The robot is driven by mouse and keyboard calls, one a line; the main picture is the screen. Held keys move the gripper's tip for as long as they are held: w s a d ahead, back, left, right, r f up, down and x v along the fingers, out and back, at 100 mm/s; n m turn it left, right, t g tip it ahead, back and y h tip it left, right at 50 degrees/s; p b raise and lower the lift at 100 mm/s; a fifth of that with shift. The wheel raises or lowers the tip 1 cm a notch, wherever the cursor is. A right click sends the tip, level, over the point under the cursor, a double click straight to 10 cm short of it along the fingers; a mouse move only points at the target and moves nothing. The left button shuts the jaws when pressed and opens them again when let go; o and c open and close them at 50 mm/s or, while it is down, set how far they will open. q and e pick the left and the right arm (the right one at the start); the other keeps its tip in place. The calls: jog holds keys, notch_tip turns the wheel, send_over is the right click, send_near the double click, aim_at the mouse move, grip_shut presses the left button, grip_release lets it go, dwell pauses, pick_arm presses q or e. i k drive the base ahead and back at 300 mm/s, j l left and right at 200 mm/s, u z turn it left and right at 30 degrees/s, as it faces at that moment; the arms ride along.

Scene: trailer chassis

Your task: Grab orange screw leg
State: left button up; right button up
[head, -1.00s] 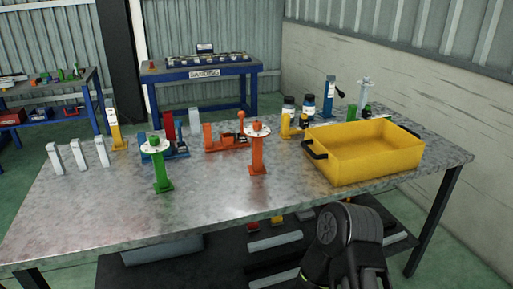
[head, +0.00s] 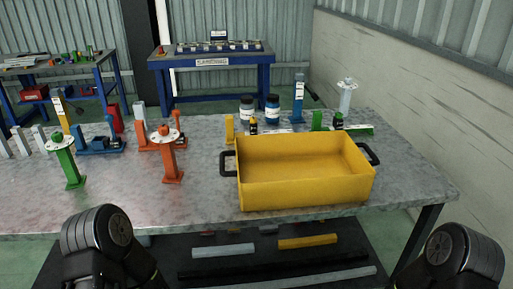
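The orange screw leg (head: 170,157) stands upright on the metal table, left of the yellow bin. It has a square foot, an orange post and a pale round plate with a small orange top. My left arm shows at the bottom left and my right arm at the bottom right, both in front of the table edge. The grippers themselves are not visible in the head view. Nothing touches the orange leg.
A yellow bin (head: 305,190) with black handles fills the table's middle right. A green screw leg (head: 67,164) stands at the left. An orange fixture (head: 143,128) and a blue fixture (head: 100,144) lie behind. Bottles (head: 272,108) stand behind the bin. The table's front left is clear.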

aim_at(172, 175)
jog(key=i+l, duration=0.1)
jog(key=l, duration=0.25)
jog(key=l+z, duration=0.1)
jog(key=l, duration=0.3)
jog(key=i+l+z, duration=0.1)
jog(key=l, duration=0.25)
jog(key=i+l, duration=0.15)
jog(key=l, duration=0.15)
